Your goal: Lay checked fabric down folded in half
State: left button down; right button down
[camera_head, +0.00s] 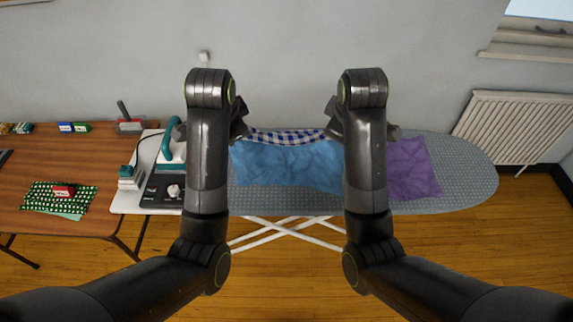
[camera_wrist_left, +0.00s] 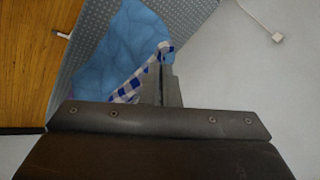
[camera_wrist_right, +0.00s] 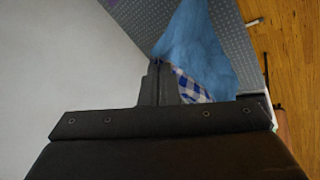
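The blue-and-white checked fabric (camera_head: 290,137) shows as a strip along the back of the ironing board, between my two grippers. It also shows in the left wrist view (camera_wrist_left: 128,88) and the right wrist view (camera_wrist_right: 190,88). A crinkled plain blue cloth surface (camera_head: 288,165) adjoins it in front; I cannot tell whether this is its reverse side. My left gripper (camera_wrist_left: 166,62) is shut on the fabric at its left back end. My right gripper (camera_wrist_right: 158,68) is shut on it at its right back end. My arms hide parts of the cloth's sides.
The grey dotted ironing board (camera_head: 465,170) carries a purple cloth (camera_head: 412,168) at right. An iron (camera_head: 170,145) and its station stand at left. A wooden table (camera_head: 60,155) holds a green checked cloth (camera_head: 40,195) farther left. The wall is close behind.

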pick_arm(q)
jog(key=shift+s, duration=0.1)
pick_arm(e)
jog(key=shift+s, duration=0.1)
dwell(0.4)
